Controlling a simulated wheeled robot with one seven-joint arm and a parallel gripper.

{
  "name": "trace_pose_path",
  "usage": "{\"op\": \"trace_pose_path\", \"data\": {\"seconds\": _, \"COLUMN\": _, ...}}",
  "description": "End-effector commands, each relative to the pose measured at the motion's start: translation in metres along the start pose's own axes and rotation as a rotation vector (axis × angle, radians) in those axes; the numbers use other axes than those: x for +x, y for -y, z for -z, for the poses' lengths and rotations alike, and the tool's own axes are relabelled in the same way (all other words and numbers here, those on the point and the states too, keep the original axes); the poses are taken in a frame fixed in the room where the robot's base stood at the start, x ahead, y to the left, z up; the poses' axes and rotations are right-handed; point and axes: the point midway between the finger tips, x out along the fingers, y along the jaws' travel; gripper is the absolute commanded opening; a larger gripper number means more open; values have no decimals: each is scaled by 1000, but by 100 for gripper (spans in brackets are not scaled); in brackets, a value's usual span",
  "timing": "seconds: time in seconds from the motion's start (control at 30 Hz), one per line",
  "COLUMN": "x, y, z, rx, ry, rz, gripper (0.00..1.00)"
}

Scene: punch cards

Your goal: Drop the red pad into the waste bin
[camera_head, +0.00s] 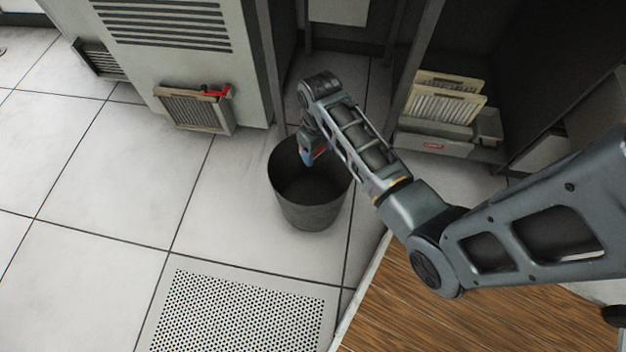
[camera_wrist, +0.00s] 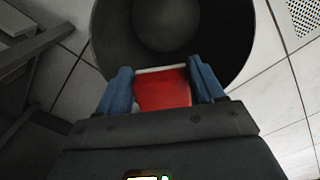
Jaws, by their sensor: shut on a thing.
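The red pad (camera_wrist: 164,90) is between the two blue fingers of my gripper (camera_wrist: 165,86) in the wrist view, with a pale edge at its far end. My gripper is shut on it. The dark round waste bin (camera_head: 308,206) stands on the floor in the middle of the head view. In that view my gripper (camera_head: 313,156) points down at the bin's mouth, and only a little red shows by it. In the wrist view the bin (camera_wrist: 105,35) opens beyond the pad, and its inside looks empty where visible.
A grey cabinet with a card box (camera_head: 196,110) stands left of the bin. A shelf unit with a card rack (camera_head: 440,105) is at the right. A wooden desk top (camera_head: 420,315) lies under my arm. A perforated floor tile (camera_head: 240,315) and open white floor are in front.

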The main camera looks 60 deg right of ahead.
Motion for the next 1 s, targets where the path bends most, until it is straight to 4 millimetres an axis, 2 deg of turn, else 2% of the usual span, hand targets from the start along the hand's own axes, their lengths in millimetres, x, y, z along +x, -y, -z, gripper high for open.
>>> {"op": "trace_pose_path", "data": {"seconds": 0.5, "x": 52, "y": 0, "z": 0, "rx": 2, "ry": 0, "rz": 1, "gripper": 39}}
{"op": "trace_pose_path", "data": {"seconds": 0.9, "x": 55, "y": 1, "z": 0, "rx": 0, "ry": 0, "rz": 1, "gripper": 39}}
{"op": "trace_pose_path", "data": {"seconds": 0.93, "x": 55, "y": 1, "z": 0, "rx": 1, "ry": 0, "rz": 1, "gripper": 69}}
{"op": "trace_pose_path", "data": {"seconds": 1.0, "x": 55, "y": 1, "z": 0, "rx": 1, "ry": 0, "rz": 1, "gripper": 76}}
